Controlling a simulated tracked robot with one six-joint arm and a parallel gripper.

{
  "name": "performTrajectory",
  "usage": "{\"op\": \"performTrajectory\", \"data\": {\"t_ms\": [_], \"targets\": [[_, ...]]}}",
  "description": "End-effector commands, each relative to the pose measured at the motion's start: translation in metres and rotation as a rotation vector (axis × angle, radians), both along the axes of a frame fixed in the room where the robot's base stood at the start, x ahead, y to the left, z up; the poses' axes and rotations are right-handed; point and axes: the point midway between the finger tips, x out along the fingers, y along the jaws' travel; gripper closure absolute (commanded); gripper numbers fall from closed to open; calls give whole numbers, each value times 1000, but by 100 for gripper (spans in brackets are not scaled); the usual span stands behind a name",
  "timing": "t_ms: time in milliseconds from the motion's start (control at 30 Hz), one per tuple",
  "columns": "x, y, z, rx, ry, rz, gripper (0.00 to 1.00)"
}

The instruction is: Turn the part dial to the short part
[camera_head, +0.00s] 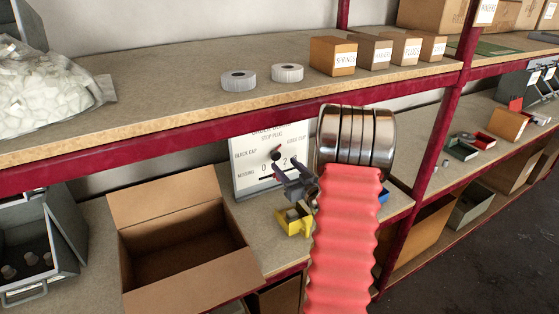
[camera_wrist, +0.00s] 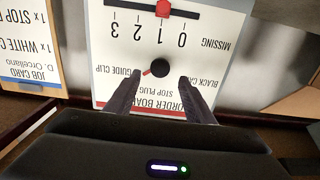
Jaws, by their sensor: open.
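The order board (camera_head: 246,178) stands upright on the lower shelf and appears upside down in the wrist view (camera_wrist: 232,70). Its part dial is a black round knob (camera_wrist: 159,68) with a red pointer. The pointer is on the side of the "GUIDE CLIP" label; "STOP PLUG" and "BLACK CAP" are the other labels. I see no label reading "short". The dial also shows in the head view (camera_head: 275,155). My gripper (camera_wrist: 159,82) is open, with its fingertips on either side of the dial's line and the knob just beyond them. I cannot tell contact.
A red slider (camera_wrist: 162,9) sits near 1 on the board's missing scale. A job card (camera_wrist: 30,45) stands beside the board. An open cardboard box (camera_head: 180,235) is left of the board, and a yellow bin (camera_head: 293,222) is below my gripper. The upper shelf edge (camera_head: 200,143) runs overhead.

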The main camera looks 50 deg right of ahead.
Motion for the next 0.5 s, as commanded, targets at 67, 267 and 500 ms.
{"op": "performTrajectory", "data": {"t_ms": [67, 267, 500], "targets": [[13, -3, 0, -2, 0, 3, 51], [38, -12, 0, -2, 1, 1, 51], [50, -16, 0, 0, 0, 0, 51]]}}
